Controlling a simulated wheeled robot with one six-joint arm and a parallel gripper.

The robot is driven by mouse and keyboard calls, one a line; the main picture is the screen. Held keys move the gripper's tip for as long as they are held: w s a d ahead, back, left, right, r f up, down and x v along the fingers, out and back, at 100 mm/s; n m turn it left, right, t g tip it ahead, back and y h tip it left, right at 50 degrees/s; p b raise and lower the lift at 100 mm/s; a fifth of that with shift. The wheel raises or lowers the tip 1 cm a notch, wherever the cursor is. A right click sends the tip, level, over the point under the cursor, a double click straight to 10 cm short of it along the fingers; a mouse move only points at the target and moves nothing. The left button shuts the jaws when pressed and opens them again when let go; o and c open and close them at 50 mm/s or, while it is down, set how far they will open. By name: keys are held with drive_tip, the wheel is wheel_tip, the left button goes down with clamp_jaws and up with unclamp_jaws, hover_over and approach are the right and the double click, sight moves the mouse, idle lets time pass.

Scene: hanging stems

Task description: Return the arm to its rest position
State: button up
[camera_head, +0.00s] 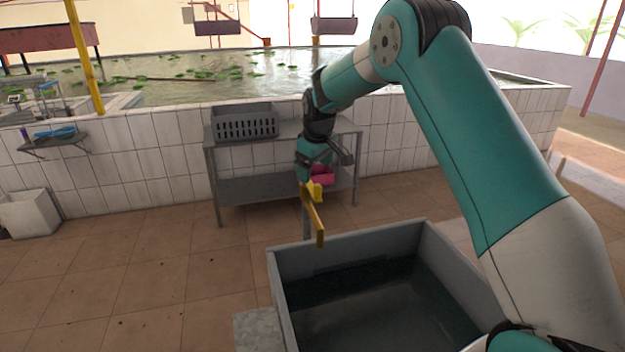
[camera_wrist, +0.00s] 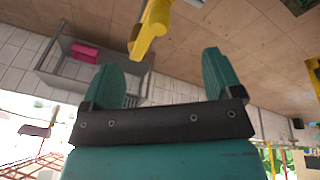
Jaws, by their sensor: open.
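My gripper (camera_head: 304,173) hangs at the end of my bent arm, in front of the grey table and just above a yellow bar. In the wrist view my gripper (camera_wrist: 159,63) shows two teal fingers spread wide, with nothing held between them. The yellow bar (camera_head: 318,222) stands close by in the head view. In the wrist view the yellow piece (camera_wrist: 150,32) lies beyond the fingertips, apart from both fingers. A pink object (camera_head: 323,175) shows behind the gripper, partly hidden. It also appears by the grey table in the wrist view (camera_wrist: 86,53).
A grey open basin (camera_head: 285,297) stands in front of my arm. A grey table (camera_head: 345,126) with a slotted crate (camera_head: 245,122) stands against the tiled pond wall (camera_head: 150,140). The tiled floor (camera_head: 140,290) at left is clear.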

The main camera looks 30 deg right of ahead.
drive_tip(key=shift+r, duration=0.7)
drive_tip(key=s+a+r+n+y+b, duration=0.1)
drive_tip(key=s+a+r+b, duration=0.15)
drive_tip(key=s+a, duration=0.6)
drive_tip(key=s+a+r+y+b, duration=0.1)
drive_tip(key=s+a+y+b, duration=0.15)
drive_tip(key=s+a, duration=0.6)
drive_tip(key=s+a+f+g+b, duration=0.1)
drive_tip(key=s+f+b, duration=0.1)
drive_tip(key=s, duration=1)
drive_tip(key=s+a+f+n+g+y+b, duration=0.1)
drive_tip(key=s+a+f+b, duration=0.1)
drive_tip(key=s, duration=1)
drive_tip(key=shift+s+g, duration=0.3)
drive_tip(key=shift+g, duration=0.1)
